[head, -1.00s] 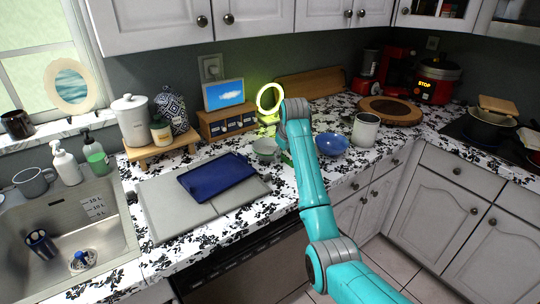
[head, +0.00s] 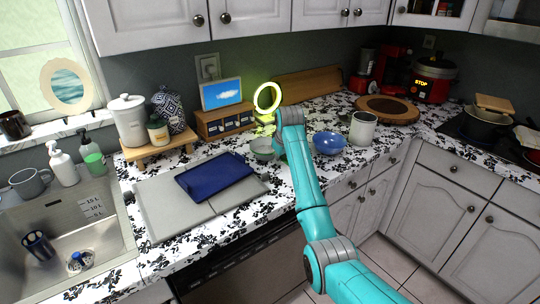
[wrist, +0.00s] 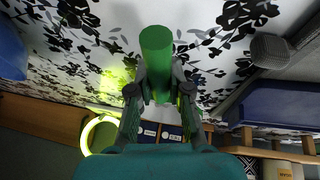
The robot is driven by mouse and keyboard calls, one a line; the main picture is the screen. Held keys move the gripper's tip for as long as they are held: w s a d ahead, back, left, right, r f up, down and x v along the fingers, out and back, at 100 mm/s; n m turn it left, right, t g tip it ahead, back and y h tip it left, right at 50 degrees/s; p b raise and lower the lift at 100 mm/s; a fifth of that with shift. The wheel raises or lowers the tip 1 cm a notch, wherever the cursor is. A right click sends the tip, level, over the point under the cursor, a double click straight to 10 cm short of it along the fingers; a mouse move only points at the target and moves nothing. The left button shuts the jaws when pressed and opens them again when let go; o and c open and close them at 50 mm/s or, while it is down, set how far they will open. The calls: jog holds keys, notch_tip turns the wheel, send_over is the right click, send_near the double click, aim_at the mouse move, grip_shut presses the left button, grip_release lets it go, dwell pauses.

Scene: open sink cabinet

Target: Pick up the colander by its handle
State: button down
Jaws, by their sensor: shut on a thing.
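My gripper (wrist: 158,95) is shut on a bright green cylinder (wrist: 156,45), which stands out between the fingers in the wrist view. In the head view my arm hides the gripper, and only a bit of green shows beside the arm. A small pale grey-green bowl (head: 263,148) stands on the counter just left of my arm. A grey, mesh-textured rounded thing (wrist: 270,50) in the wrist view is apart from the fingers and seems to be this bowl. I cannot tell whether it is the colander or whether the green cylinder is a handle.
A blue bowl (head: 330,143) and a white canister (head: 364,128) stand right of my arm. A glowing yellow-green ring lamp (head: 267,98) and a wooden drawer box (head: 224,121) are behind. A dark blue tray (head: 214,176) lies at left, near the sink (head: 75,230).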

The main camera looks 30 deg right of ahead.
jog(key=shift+r, duration=0.15)
jog(key=shift+r, duration=4.85)
